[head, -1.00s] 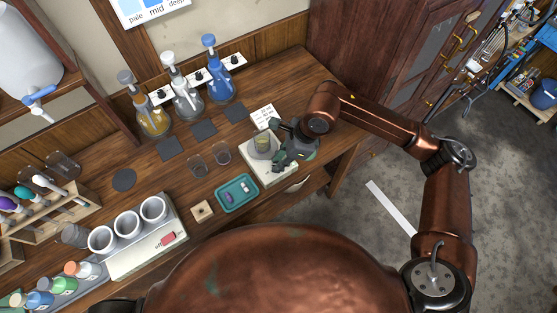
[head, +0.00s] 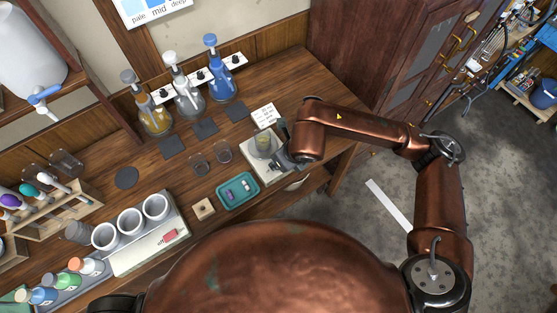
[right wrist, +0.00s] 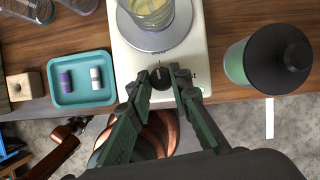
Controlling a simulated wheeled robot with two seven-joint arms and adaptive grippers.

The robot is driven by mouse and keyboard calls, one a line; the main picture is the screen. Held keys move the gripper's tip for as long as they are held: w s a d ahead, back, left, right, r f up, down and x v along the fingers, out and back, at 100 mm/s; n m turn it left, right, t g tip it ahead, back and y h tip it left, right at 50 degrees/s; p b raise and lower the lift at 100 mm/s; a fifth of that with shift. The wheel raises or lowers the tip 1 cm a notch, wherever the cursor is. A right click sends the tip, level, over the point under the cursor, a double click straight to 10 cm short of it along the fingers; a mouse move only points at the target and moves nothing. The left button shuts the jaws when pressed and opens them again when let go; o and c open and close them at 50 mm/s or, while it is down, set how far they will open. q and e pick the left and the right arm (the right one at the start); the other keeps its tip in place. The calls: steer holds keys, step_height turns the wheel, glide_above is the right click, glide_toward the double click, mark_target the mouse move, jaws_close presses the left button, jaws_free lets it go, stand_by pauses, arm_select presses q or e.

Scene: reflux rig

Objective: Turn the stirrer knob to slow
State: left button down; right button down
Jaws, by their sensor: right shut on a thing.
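The stirrer is a white box with a round grey plate; its white body (head: 272,177) shows at the right end of the bench and fills the upper middle of the right wrist view (right wrist: 136,62). A beaker of pale yellow liquid (head: 264,143) stands on the plate, also in the right wrist view (right wrist: 150,10). The dark stirrer knob (right wrist: 160,79) is on the stirrer's near edge. My right gripper (right wrist: 163,75) has its fingertips on either side of the knob and is shut on it. In the head view the knob is hidden by this gripper (head: 284,160). My left gripper is not in view.
A black-lidded jar (right wrist: 278,54) stands right of the stirrer in the right wrist view. A teal tray (right wrist: 82,98) with two small capsules lies left of it. Two empty glasses (head: 221,151) and several flasks (head: 222,82) stand farther left and back.

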steer(key=shift+m, duration=0.5)
steer(key=shift+h, duration=0.3)
steer(key=c, duration=2)
jaws_free()
steer(key=shift+c, duration=0.2)
steer(key=v, duration=1.2)
steer(key=shift+s, duration=0.15)
